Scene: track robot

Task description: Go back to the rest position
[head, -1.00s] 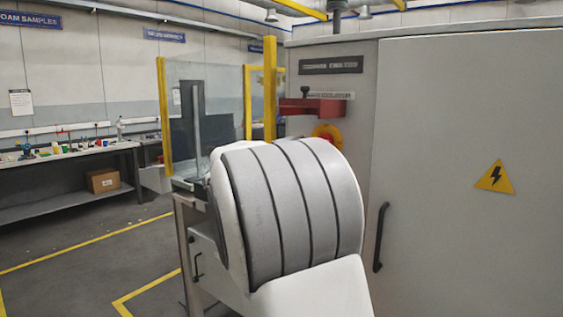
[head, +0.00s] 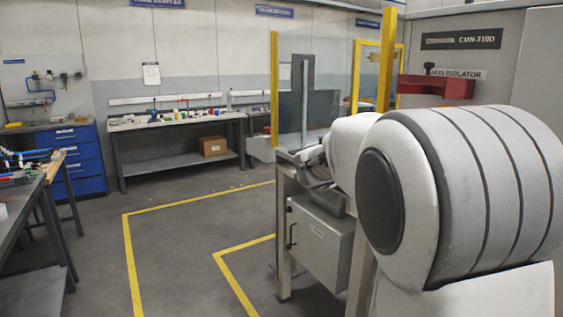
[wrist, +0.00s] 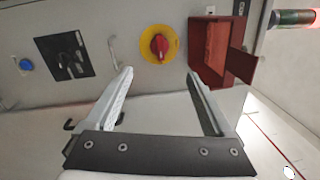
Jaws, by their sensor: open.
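My gripper (wrist: 160,98) shows in the wrist view with its two fingers spread apart and nothing between them. Past the fingertips is a grey cabinet front with a red rotary knob on a yellow disc (wrist: 159,44), apart from the fingers. An open red box (wrist: 212,50) with its flap swung out is beyond the right finger. In the head view my own arm fills the right side and hides the gripper and the knob. The red box (head: 437,87) shows above the arm, below a sign.
A blue button (wrist: 25,64) and a black switch plate (wrist: 64,56) are on the cabinet's left. A grey stand (head: 318,240) is beside my arm. A bench (head: 175,124) and blue drawers (head: 78,160) stand at the back. Yellow-lined floor (head: 185,250) is clear.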

